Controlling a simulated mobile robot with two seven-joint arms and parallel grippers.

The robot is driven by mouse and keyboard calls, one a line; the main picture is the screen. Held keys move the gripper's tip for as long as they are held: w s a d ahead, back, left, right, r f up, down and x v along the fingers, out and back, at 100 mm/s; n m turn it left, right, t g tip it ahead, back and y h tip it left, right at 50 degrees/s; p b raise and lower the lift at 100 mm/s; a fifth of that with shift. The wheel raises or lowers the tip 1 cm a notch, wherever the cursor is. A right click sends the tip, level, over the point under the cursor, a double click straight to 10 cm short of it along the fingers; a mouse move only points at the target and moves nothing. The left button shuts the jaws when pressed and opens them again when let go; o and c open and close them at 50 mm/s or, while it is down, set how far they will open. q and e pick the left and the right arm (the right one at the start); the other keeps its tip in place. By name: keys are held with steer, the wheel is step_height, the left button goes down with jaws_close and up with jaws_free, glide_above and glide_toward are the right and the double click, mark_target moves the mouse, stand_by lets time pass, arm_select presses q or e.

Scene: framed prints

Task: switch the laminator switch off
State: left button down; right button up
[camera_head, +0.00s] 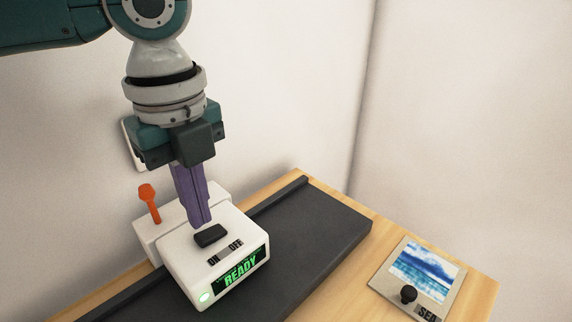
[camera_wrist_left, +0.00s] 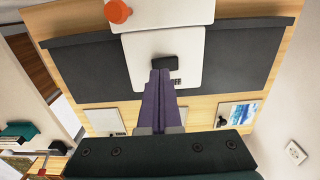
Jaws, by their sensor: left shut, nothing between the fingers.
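The laminator (camera_head: 175,265) is a white box with a green "READY" display and a lit green lamp on its front. Its black rocker switch (camera_head: 210,236) is on top, behind the "ON" and "OFF" labels; I cannot tell which way it is tipped. My left gripper (camera_head: 203,222) is shut and empty, its purple fingers pointing down just behind the switch. In the left wrist view the fingertips (camera_wrist_left: 160,72) appear beside the switch (camera_wrist_left: 166,62); I cannot tell whether they touch it. My right gripper is not in view.
An orange-red lever (camera_head: 149,203) stands up at the laminator's back left. The laminator sits on a dark mat-like slab (camera_head: 325,225) on a wooden table (camera_head: 460,268). A framed sea print (camera_head: 422,275) with a black knob lies at the right. A wall stands close behind.

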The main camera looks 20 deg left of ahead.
mark_target(204, 235)
arm_select(q)
steer(key=shift+f+b, duration=0.55)
steer(key=shift+f, duration=0.7)
stand_by(0.7)
step_height(204, 235, up, 7)
steer(key=p, duration=0.8)
steer(key=shift+p, duration=0.35)
